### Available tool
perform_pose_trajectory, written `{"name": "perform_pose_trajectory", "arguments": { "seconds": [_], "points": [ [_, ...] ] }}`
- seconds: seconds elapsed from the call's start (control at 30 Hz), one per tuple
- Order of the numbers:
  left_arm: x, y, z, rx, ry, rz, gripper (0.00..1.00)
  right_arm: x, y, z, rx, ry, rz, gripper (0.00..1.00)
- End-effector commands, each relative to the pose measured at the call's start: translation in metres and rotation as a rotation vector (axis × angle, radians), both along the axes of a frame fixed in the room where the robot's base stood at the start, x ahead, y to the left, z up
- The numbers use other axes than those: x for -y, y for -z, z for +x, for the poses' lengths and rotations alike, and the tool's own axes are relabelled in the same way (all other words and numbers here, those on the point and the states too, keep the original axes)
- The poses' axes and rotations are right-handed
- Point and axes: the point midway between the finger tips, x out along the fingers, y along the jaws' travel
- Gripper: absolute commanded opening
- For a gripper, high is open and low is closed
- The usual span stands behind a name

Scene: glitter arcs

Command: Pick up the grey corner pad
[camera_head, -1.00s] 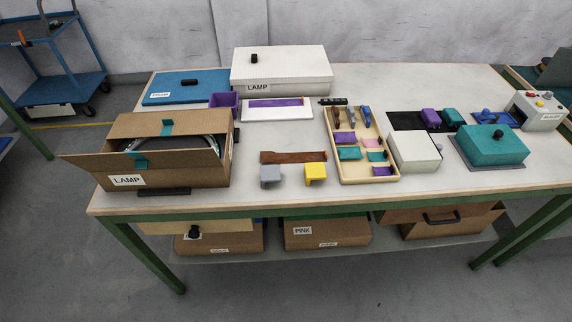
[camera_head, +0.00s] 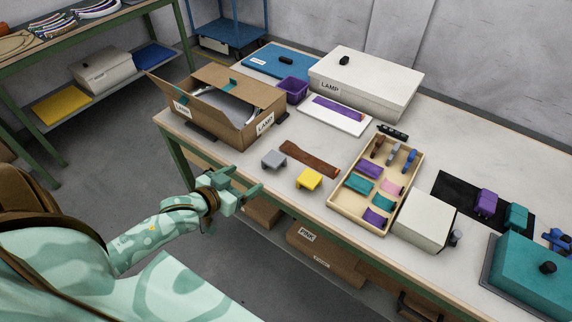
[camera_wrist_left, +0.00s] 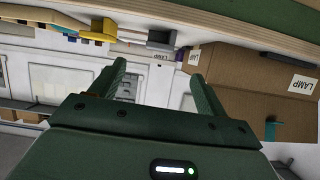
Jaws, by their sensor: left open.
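The grey corner pad (camera_head: 274,158) sits on the white tabletop near the front edge, to the left of the yellow corner pad (camera_head: 309,179). In the left wrist view the grey pad (camera_wrist_left: 161,40) shows near the top, beyond the fingers, with the yellow pad (camera_wrist_left: 100,30) to its left. My left gripper (camera_head: 246,180) is in front of the table's front edge, close to the grey pad but apart from it. In the left wrist view its two fingers (camera_wrist_left: 158,85) are spread with nothing between them. My right gripper is not in view.
An open cardboard LAMP box (camera_head: 225,108) stands left of the pad. A brown strip (camera_head: 309,160) lies just behind both pads. A wooden tray (camera_head: 375,185) of coloured pieces is to the right. Boxes (camera_head: 325,255) sit on the shelf below.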

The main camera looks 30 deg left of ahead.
Motion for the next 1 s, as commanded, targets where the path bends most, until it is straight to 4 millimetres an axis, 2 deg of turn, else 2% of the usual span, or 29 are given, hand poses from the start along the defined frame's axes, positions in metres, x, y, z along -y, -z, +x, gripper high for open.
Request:
{"name": "perform_pose_trajectory", "arguments": {
  "seconds": [0.17, 0.33, 0.5, 0.77, 1.0],
  "points": [
    [0.001, 0.006, 0.009, -0.005, -0.018, -0.042, 0.75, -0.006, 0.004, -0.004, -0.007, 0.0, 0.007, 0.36],
    [0.003, 0.023, 0.046, -0.004, -0.018, -0.041, 0.75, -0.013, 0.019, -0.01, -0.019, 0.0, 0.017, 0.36],
    [0.006, 0.038, 0.082, -0.006, -0.018, -0.041, 0.75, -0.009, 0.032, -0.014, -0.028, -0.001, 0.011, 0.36],
    [0.009, 0.045, 0.106, -0.006, -0.017, -0.041, 0.75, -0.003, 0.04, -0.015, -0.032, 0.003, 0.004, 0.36],
    [0.013, 0.057, 0.142, -0.008, -0.018, -0.041, 0.75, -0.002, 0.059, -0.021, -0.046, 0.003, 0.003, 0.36]
  ]
}}
